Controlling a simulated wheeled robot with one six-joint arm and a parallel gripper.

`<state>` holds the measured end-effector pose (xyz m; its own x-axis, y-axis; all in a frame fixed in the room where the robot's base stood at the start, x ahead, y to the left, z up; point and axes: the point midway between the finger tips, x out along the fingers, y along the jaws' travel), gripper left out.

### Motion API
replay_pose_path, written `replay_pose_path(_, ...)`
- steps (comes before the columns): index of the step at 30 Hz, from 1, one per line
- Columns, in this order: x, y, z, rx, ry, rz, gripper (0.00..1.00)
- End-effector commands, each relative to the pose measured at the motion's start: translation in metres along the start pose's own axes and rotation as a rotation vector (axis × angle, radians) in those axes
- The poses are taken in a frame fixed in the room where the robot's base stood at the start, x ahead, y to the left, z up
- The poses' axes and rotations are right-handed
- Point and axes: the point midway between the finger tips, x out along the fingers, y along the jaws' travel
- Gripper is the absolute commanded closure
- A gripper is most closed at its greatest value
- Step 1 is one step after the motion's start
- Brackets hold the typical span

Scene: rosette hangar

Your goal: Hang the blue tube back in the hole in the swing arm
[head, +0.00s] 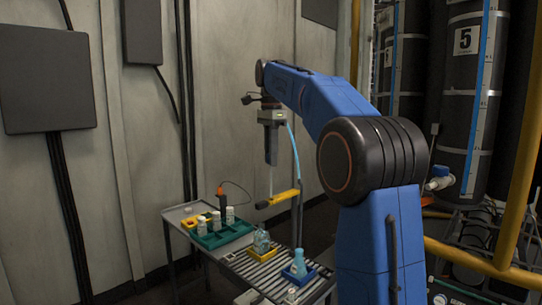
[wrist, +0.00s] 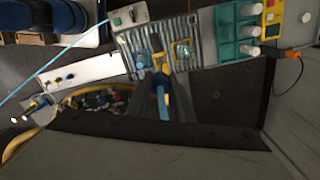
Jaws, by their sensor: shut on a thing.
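My gripper (head: 271,158) points down above the bench and is shut on the blue tube (wrist: 162,103). In the head view a thin pale length of the tube (head: 270,182) hangs below the fingers. The yellow swing arm (head: 281,199) reaches left from an upright post, under my gripper. The tube's lower end looks close to the swing arm; I cannot tell whether it is above, beside or in the hole. In the wrist view the fingers (wrist: 162,112) flank the tube, with yellow of the swing arm (wrist: 158,64) just beyond. The hole is not clear.
On the ribbed bench (head: 238,262) stand a clear bottle (head: 262,240) in a yellow holder and a blue flask (head: 299,263) in a blue holder. A green rack (head: 222,237) with white-capped bottles is at left. A light-blue hose (head: 295,150) curves beside my gripper.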

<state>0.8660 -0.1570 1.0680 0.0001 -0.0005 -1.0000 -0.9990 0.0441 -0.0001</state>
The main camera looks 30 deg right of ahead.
Motion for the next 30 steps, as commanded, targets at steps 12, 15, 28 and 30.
replay_pose_path(12,0.005,0.000,0.000,0.000,0.000,0.001,1.00)
replay_pose_path(15,0.008,0.000,0.000,0.000,0.000,0.002,1.00)
replay_pose_path(28,0.020,0.000,0.000,0.000,0.000,0.001,1.00)
replay_pose_path(30,0.020,0.000,0.000,0.000,0.000,0.001,1.00)
